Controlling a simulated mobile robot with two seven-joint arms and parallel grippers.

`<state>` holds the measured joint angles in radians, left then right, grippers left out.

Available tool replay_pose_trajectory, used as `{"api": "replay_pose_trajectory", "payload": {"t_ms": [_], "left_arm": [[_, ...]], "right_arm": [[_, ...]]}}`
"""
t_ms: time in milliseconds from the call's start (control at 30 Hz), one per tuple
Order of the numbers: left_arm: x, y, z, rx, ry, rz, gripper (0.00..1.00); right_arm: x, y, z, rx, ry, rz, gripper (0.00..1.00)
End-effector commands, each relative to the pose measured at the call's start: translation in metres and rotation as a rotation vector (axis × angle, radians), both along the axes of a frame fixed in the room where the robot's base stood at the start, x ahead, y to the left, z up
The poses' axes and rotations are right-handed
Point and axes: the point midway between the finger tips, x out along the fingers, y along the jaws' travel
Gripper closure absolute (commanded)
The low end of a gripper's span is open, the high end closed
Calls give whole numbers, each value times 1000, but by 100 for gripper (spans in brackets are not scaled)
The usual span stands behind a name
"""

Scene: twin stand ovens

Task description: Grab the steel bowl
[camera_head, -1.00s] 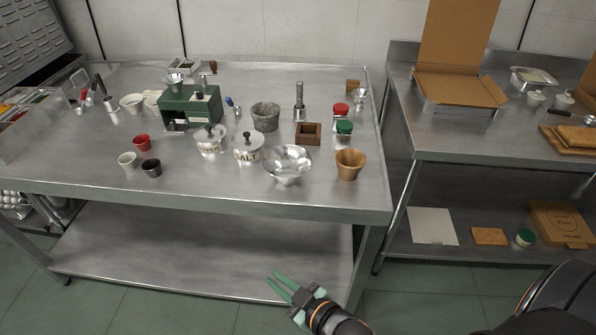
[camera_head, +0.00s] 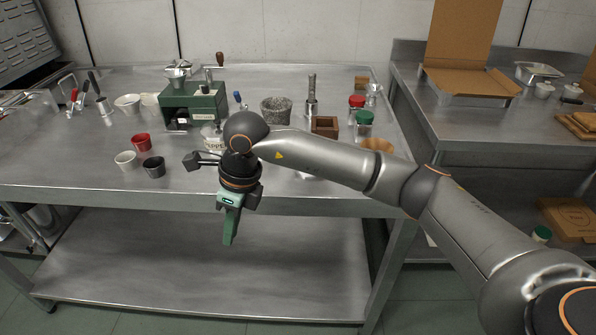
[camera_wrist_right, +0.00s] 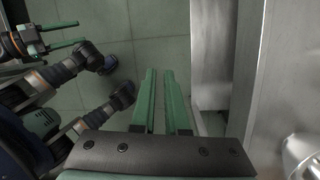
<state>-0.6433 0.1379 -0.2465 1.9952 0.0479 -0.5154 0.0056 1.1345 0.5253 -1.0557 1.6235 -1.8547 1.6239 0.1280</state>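The steel bowl (camera_head: 306,176) is on the table, mostly hidden behind my right arm in the head view; only a sliver shows under the forearm. A shiny rounded metal piece at the lower right edge of the right wrist view, cut off, looks like the bowl (camera_wrist_right: 303,155). My right gripper (camera_head: 229,241) points down in front of the table's front edge, left of the bowl and apart from it. Its green fingers (camera_wrist_right: 160,72) are parallel with an empty gap between them. My left gripper (camera_wrist_right: 81,32) shows in the right wrist view, fingers apart and empty.
Red (camera_head: 141,142), white (camera_head: 125,160) and dark (camera_head: 153,166) cups stand left of my gripper. A pepper pot (camera_head: 211,137) and wooden cup (camera_head: 378,144) are partly hidden by my arm. A stone mortar (camera_head: 276,110) and wooden box (camera_head: 325,126) stand behind it.

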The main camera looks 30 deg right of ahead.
Motion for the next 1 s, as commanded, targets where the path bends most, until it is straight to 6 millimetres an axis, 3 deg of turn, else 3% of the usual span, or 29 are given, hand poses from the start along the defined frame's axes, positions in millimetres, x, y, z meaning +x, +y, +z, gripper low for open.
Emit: {"api": "replay_pose_trajectory", "payload": {"t_ms": [33, 100, 200, 300, 433, 700, 1000], "left_arm": [[1, -1, -8, -2, -4, -2, 50], [3, -1, -10, -2, -8, -4, 50], [5, -2, -13, -2, -8, -6, 50], [5, -2, -16, -1, -7, -9, 50], [7, -3, -19, 0, -11, -11, 50], [9, -3, -23, -1, -23, -12, 50], [5, -1, -24, 0, -15, -9, 50]], "right_arm": [[20, -34, 10, -139, -69, -39, 88], [37, -74, 29, -303, -137, -99, 88], [51, -119, 59, -477, -207, -187, 88], [56, -146, 81, -582, -246, -253, 88], [59, -163, 86, -636, -263, -292, 88], [72, -183, 48, -640, -261, -294, 88], [80, -193, 25, -637, -261, -292, 88]]}}
